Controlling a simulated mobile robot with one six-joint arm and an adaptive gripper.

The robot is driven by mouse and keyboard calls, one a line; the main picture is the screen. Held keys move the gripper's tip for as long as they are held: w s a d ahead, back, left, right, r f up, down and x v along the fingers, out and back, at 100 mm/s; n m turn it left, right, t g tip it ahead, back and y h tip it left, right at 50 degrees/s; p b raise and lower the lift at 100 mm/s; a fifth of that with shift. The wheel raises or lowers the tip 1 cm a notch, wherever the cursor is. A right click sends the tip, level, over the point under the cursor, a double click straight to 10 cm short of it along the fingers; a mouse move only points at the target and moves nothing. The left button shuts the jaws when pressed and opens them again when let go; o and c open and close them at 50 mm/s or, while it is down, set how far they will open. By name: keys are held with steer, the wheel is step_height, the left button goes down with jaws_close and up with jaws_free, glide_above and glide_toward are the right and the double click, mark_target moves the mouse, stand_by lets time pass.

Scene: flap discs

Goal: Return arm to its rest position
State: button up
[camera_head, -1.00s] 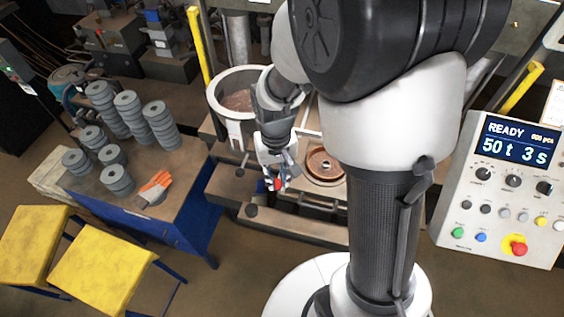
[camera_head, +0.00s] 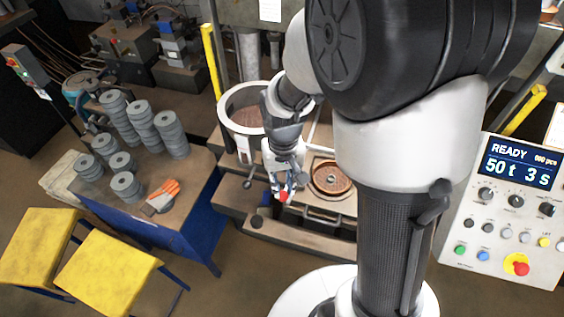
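My arm comes down from the upper right in the head view, its links bent, and my gripper (camera_head: 286,192) hangs at its end. The gripper is over the front of the press, just left of a round mould (camera_head: 331,178) with a brown ring-shaped face. A small red part shows at the fingertips. The fingers are too small and overlapped to tell whether they are open or shut, and I see no disc in them. The forearm hides part of a round bin (camera_head: 231,103) with brown material behind the gripper.
A blue-sided workbench (camera_head: 196,205) at left holds several stacks of grey discs (camera_head: 171,134) and an orange-grey glove (camera_head: 162,196). Yellow stools (camera_head: 108,276) stand in front. A control panel (camera_head: 512,205) at right reads READY, 50 t, 3 s. Floor is clear between bench and base.

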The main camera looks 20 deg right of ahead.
steer(key=shift+s+f+b, duration=0.1)
steer(key=shift+b, duration=0.85)
steer(key=shift+s+t+b, duration=0.25)
steer(key=shift+t+b, duration=0.05)
steer(key=shift+b, duration=0.8)
steer(key=s+f+n+t+b, duration=0.1)
steer(key=s+f+t+b, duration=0.3)
steer(key=s+b, duration=1)
step_height(320, 180, down, 2)
steer(key=b, duration=0.7)
steer(key=shift+s+f, duration=0.2)
steer(key=shift+d, duration=0.1)
